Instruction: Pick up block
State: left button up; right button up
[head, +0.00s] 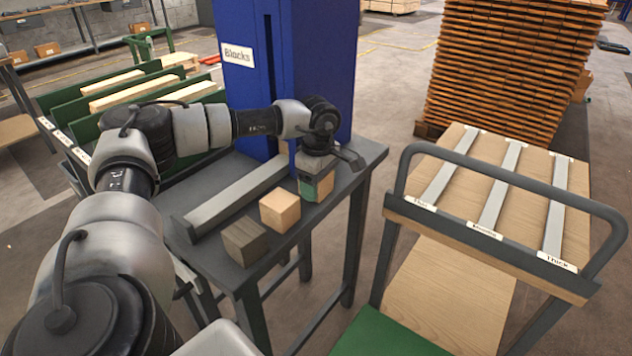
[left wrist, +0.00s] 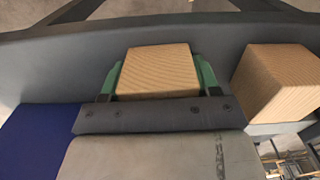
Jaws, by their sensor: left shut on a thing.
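My left gripper (head: 312,187) is at the far right end of the row of blocks on the dark table. Its green fingers are shut on a light wooden block (head: 326,184), which the gripper partly hides in the head view. In the left wrist view this block (left wrist: 158,72) sits between the two green fingers. A second light block (head: 280,210) stands beside it, apart from the gripper, and it also shows in the left wrist view (left wrist: 275,85). A dark grey-brown block (head: 245,241) stands nearer. I cannot tell whether the held block touches the table. My right gripper is not in view.
The dark table (head: 350,160) has a grey raised bar (head: 235,198) behind the blocks. A blue column (head: 300,75) labelled "Blocks" rises behind. A cart (head: 480,210) with three labelled lanes stands right. Green bins (head: 115,88) holding boards stand left.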

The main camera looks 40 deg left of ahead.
pick_arm(q)
jog(key=shift+r, duration=0.1)
jog(key=shift+r, duration=0.55)
notch_tip(320, 180, up, 3)
jog(key=shift+r, duration=0.1)
jog(key=w+r+p, duration=0.1)
jog(key=w+r, duration=0.5)
jog(key=w, duration=0.5)
jog(key=shift+w+r, duration=0.3)
jog(key=shift+w, duration=0.05)
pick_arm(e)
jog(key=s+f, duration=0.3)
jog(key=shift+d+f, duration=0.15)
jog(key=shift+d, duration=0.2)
pick_arm(q)
jog(key=shift+a, duration=0.1)
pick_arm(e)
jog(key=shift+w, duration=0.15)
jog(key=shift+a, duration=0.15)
